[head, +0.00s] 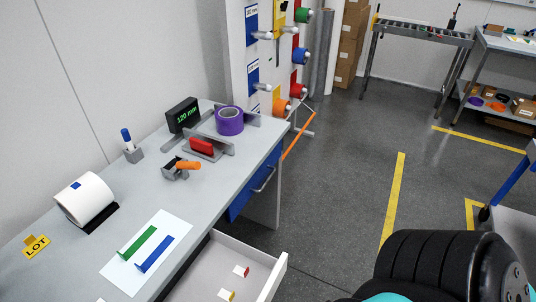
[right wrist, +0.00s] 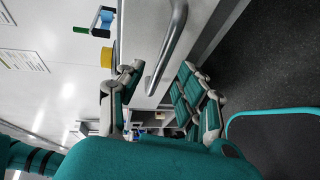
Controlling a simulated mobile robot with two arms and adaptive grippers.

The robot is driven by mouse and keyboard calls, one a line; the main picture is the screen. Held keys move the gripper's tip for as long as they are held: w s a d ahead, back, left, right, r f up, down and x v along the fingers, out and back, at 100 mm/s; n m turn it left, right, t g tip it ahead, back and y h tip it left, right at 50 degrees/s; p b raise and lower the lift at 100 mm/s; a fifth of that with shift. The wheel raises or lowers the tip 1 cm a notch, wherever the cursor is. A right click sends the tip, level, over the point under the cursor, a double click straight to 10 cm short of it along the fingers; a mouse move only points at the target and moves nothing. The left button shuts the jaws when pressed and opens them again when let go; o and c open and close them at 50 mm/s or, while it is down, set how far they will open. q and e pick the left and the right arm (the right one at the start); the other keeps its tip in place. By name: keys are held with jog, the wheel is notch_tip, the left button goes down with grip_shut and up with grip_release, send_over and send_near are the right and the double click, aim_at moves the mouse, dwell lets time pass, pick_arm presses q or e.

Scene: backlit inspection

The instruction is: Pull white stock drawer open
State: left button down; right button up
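The white stock drawer (head: 262,262) stands partly pulled out under the bench in the head view, with its inside showing. In the right wrist view, a curved metal bar handle (right wrist: 171,45) stands out from a pale front. My right gripper (right wrist: 160,80) has its teal and grey fingers spread apart, with the handle's lower end between them; I cannot tell whether they touch it. My left gripper is not in view.
The grey bench (head: 130,185) carries a white roll (head: 84,199), a purple tape roll (head: 229,120) and a display (head: 183,115). A blue drawer (head: 254,187) is beyond the white one. Open floor (head: 345,185) lies right of the bench.

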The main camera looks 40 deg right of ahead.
jog(key=v, duration=0.8)
jog(key=shift+w+a+r, duration=0.1)
